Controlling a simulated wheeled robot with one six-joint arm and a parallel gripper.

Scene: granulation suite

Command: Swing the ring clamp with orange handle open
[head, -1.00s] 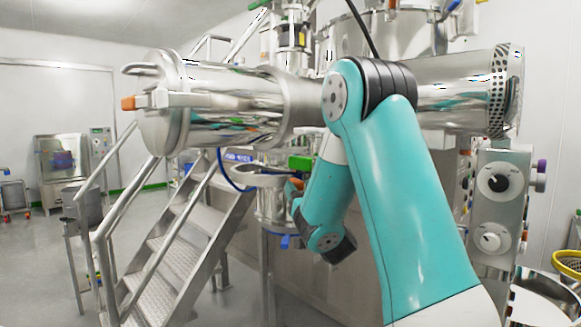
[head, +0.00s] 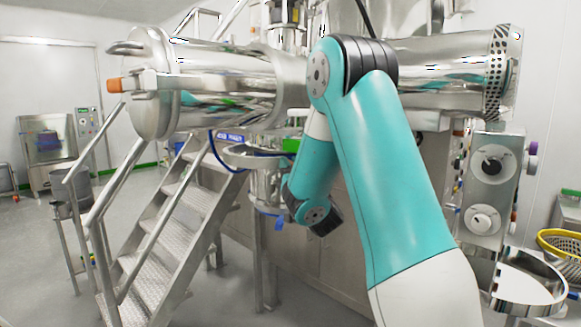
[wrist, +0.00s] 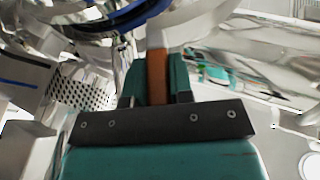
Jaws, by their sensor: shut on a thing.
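The orange handle (wrist: 157,77) of the ring clamp stands between the two teal fingers of my gripper (wrist: 156,80) in the wrist view. The fingers are shut on it. A shiny metal ring with a blue band (wrist: 125,25) lies just beyond the handle, at the top of that view. In the head view, a round metal ring (head: 240,157) shows left of my forearm; the gripper itself is mostly hidden there. I cannot tell how far the clamp is swung.
A large horizontal steel cylinder (head: 215,85) with another orange-tipped handle (head: 113,86) is at upper left. Metal stairs (head: 175,225) stand below it. The floor at far left is mostly clear.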

